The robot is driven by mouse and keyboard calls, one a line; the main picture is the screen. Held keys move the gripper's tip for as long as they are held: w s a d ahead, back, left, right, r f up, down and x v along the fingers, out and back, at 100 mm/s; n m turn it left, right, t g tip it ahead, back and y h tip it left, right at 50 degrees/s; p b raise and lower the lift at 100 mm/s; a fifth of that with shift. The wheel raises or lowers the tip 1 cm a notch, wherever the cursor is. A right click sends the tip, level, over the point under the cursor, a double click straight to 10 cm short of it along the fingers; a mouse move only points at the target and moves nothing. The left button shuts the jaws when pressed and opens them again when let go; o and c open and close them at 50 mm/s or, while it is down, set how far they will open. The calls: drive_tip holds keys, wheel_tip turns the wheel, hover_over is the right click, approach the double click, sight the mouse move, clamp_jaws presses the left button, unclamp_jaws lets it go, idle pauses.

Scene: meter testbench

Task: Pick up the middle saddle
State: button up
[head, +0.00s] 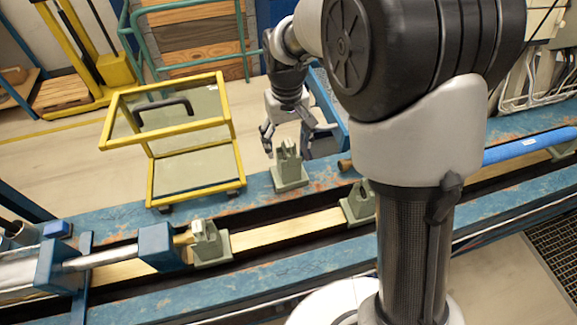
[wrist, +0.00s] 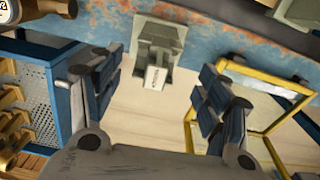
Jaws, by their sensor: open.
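Three grey-green saddles show in the head view. The middle saddle (head: 289,172) stands upright on the far blue rail. A left saddle (head: 210,245) and a right saddle (head: 358,204) sit lower, over the yellowish strip between the rails. My gripper (head: 287,151) is open and empty at the middle saddle, its fingers spread to either side of the saddle's upper part. In the wrist view, the middle saddle (wrist: 160,40) shows between and beyond the two fingertips (wrist: 160,64). I cannot tell how far the fingers are from it; no contact shows.
A yellow-framed cart (head: 195,170) stands just behind the far rail (head: 330,172), left of my gripper. A metal shaft (head: 110,257) with blue blocks lies at left, and a blue tube (head: 530,146) at right. The floor behind the far rail is partly clear.

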sight(289, 162)
drive_tip(key=f+b, duration=0.1)
drive_tip(key=f, duration=0.3)
drive_tip(key=f+b, duration=0.2)
drive_tip(key=f, duration=0.3)
drive_tip(key=shift+w+d+f, duration=0.15)
drive_tip(key=shift+d+f, duration=0.05)
drive_tip(key=shift+f, duration=0.05)
drive_tip(key=shift+r, duration=0.1)
drive_tip(key=shift+c, duration=0.6)
clamp_jaws()
